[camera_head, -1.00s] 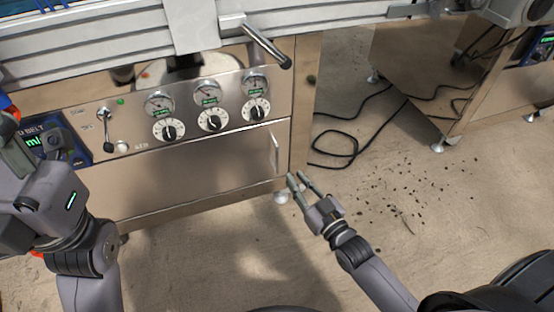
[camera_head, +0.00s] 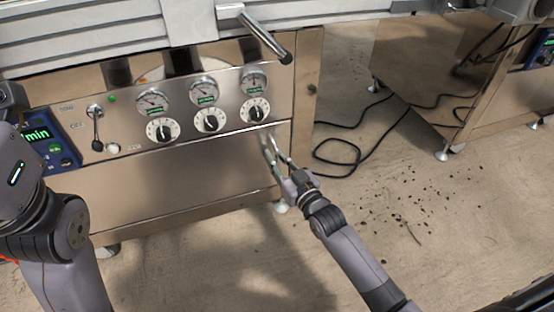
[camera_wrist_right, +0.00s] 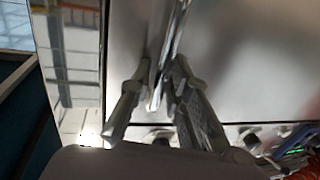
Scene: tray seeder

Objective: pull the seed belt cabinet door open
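The seed belt cabinet door (camera_head: 170,180) is a plain steel panel below the dials in the head view, and it looks closed. Its upright bar handle is at the door's right end, mostly hidden by my right gripper (camera_head: 272,142) there. In the right wrist view, the handle (camera_wrist_right: 176,35) runs between the two fingers of my right gripper (camera_wrist_right: 162,72). The fingers stand apart on either side of it; a firm grip does not show. My left arm is at the left edge of the head view, and its fingers cannot be made out.
A control panel with gauges, dials (camera_head: 211,121) and a small lever (camera_head: 96,128) sits above the door. Black cable (camera_head: 338,150) lies on the floor to the right. The floor before the door is mostly clear.

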